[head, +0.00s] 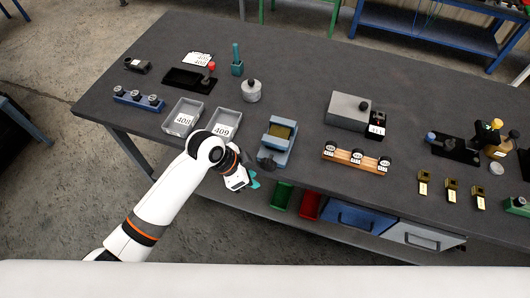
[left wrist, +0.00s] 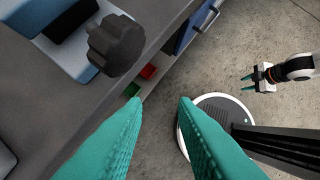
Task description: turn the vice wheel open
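The blue vice (head: 272,155) stands at the table's front edge in the head view, with a dark yellowish block (head: 281,131) between its jaws. Its dark lobed wheel (left wrist: 115,45) shows large at the upper left in the left wrist view, on the vice's front side. My left gripper (head: 250,180) is just off the table edge, left of and in front of the vice. In the left wrist view its teal fingers (left wrist: 160,102) are apart with nothing between them, and the wheel is outside them. My right gripper (left wrist: 247,83) is open and empty over the floor.
Two grey bins (head: 223,123) stand left of the vice. An orange rack (head: 356,160) with dark knobs is to its right. Green and red bins (head: 309,205) and a blue drawer (head: 358,217) sit below the tabletop. Table surface beside the vice is clear.

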